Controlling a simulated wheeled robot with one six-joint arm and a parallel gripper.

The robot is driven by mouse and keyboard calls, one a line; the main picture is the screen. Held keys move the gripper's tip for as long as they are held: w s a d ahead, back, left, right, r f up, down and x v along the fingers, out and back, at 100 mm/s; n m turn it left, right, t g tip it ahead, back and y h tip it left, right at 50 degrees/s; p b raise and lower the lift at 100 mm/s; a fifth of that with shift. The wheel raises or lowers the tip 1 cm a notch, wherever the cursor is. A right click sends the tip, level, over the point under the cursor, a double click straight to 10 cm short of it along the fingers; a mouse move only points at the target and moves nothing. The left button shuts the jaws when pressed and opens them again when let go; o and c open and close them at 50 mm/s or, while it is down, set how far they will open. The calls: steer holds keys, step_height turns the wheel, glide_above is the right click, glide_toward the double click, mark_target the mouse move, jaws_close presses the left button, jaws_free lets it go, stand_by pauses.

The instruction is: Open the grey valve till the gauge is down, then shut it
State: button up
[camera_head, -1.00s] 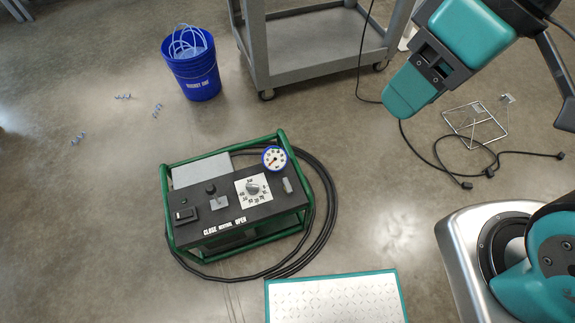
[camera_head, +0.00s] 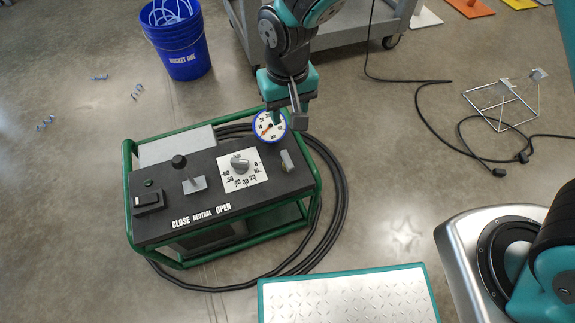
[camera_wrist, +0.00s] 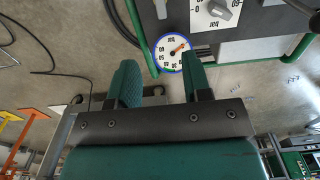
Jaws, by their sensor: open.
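The small light-grey handle (camera_head: 286,161) stands upright at the right end of the black panel and also shows in the wrist view (camera_wrist: 160,9). A grey knob (camera_head: 239,162) sits on a white numbered plate, left of that handle. The blue-rimmed gauge (camera_head: 269,126) stands at the panel's back right; its orange needle points lower left in the head view, and its exact reading is too small to tell. My gripper (camera_wrist: 160,68) is open and empty, pointing at the gauge area. In the head view my gripper (camera_head: 285,108) is over the gauge's upper edge, apart from the light-grey handle.
A green tube frame (camera_head: 128,195) surrounds the panel. A black-knobbed lever (camera_head: 180,163) stands on the left half. A black hose (camera_head: 338,190) coils around the unit. A blue bucket (camera_head: 180,50) and a grey cart (camera_head: 345,22) stand behind. A teal-edged plate (camera_head: 345,298) lies in front.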

mark_target(288, 159)
step_height(288, 159, down, 17)
steer(key=b, duration=0.4)
steer(key=shift+f+b, duration=0.2)
steer(key=shift+b, duration=0.15)
steer(key=shift+c, duration=0.4)
jaws_close()
